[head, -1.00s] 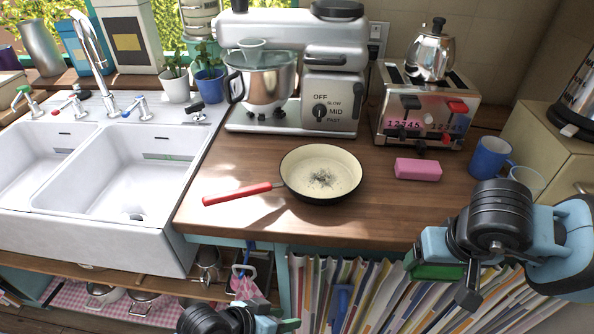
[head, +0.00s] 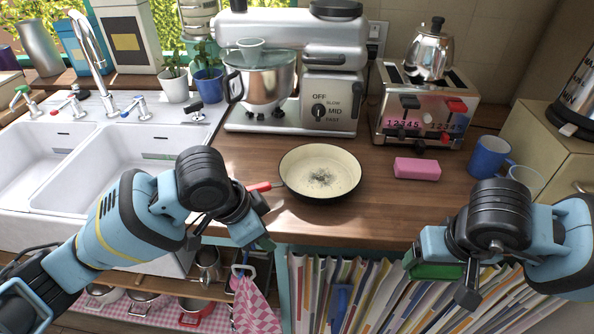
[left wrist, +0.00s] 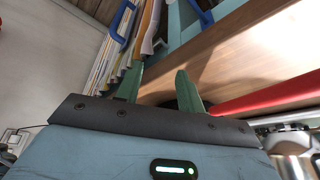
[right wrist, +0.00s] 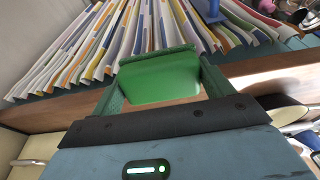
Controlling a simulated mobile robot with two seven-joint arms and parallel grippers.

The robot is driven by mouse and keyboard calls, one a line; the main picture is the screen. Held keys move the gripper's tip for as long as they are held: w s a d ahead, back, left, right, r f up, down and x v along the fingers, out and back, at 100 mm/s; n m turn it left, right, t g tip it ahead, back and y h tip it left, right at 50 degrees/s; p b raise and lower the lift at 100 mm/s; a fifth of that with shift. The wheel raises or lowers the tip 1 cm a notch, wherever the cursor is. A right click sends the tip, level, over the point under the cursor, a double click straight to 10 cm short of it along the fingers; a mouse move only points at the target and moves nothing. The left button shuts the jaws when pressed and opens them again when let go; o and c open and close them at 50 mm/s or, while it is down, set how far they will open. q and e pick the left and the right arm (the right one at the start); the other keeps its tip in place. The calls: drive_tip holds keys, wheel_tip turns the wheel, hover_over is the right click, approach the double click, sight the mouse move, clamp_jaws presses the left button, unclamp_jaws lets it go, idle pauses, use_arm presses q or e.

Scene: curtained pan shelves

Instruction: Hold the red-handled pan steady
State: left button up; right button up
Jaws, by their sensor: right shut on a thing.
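The pan (head: 320,172), cream inside with a black outside, sits on the wooden counter. Its red handle (head: 262,187) points left, and my left arm hides most of it. In the left wrist view the red handle (left wrist: 275,100) runs along the right side, outside the fingers. My left gripper (head: 258,238) is at the counter's front edge, just in front of the handle; its fingers (left wrist: 158,85) are apart with nothing between them. My right gripper (right wrist: 155,80) is shut on a green block (right wrist: 160,82), in front of the counter at right, away from the pan.
A pink block (head: 417,169), a toaster (head: 425,110), a blue mug (head: 489,157) and a stand mixer (head: 300,80) stand around the pan. A white sink (head: 110,160) is at left.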

use_arm(q)
drive_tip(key=w+a+r+t+y, duration=0.2)
drive_tip(key=w+a+r, duration=0.3)
drive_tip(key=r, duration=0.3)
drive_tip(key=shift+a+r+y, duration=0.2)
drive_tip(key=shift+a+y, duration=0.1)
drive_tip(key=shift+a, duration=0.55)
drive_tip(key=shift+f, duration=0.1)
drive_tip(key=shift+x, duration=4.35)
clamp_jaws()
drive_tip(key=shift+f, duration=0.15)
